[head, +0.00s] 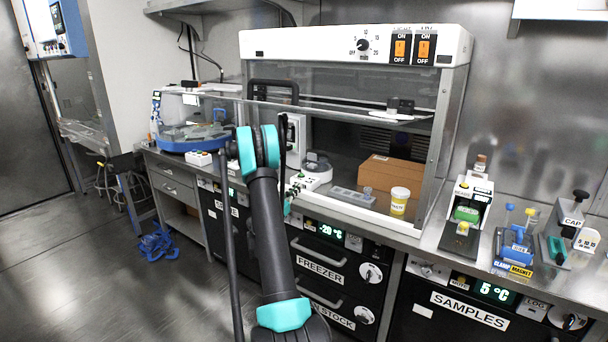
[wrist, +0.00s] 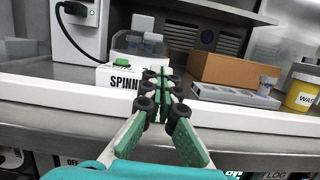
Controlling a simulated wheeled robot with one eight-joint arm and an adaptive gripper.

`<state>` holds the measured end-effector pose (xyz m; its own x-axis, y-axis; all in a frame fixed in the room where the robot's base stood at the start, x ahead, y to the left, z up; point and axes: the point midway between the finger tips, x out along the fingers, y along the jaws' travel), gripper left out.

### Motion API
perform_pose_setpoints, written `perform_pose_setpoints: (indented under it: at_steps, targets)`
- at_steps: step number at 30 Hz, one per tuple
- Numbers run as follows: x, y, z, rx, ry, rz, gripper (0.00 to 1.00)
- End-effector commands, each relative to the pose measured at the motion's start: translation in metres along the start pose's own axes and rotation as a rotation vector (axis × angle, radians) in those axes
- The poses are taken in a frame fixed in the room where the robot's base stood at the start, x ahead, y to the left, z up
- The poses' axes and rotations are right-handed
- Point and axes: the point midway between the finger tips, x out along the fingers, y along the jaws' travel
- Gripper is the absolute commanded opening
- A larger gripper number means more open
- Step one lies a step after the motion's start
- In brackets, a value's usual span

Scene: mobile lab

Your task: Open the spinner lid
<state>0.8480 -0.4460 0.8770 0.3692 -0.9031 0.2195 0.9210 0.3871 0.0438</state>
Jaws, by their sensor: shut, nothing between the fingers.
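The spinner (wrist: 112,80) is a white box with its name on the front, inside the hood just past its front sill in the wrist view. A clear lid (wrist: 128,43) sits on top, seemingly down. A green part (wrist: 122,62) is at its upper front. In the head view the small white spinner (head: 318,173) stands right of my arm. My gripper (wrist: 165,78) is shut and empty, its green fingers pointing toward the spinner and covering its right front. I cannot tell whether the tips touch it. In the head view my arm mostly hides the gripper.
The hood's sill (wrist: 60,92) runs below the spinner, and its glass sash (head: 350,105) is raised. Right of the spinner are a grey rack (head: 352,196), a cardboard box (head: 390,172) and a yellow-labelled waste cup (head: 399,203). A white unit with a black cable (wrist: 82,30) stands at left.

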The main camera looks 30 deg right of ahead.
Motion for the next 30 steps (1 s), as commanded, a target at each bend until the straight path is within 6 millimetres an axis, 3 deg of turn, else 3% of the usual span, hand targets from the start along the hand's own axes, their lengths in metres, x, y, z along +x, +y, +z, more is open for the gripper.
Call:
perform_pose_setpoints:
  at_steps: [8, 21, 30]
  targets:
    - [0.019, 0.000, -0.004, -0.049, -0.025, 0.003, 0.00]
    - [0.089, 0.001, -0.002, -0.045, -0.024, 0.005, 0.00]
    - [0.102, 0.001, -0.002, -0.045, -0.023, 0.004, 0.00]
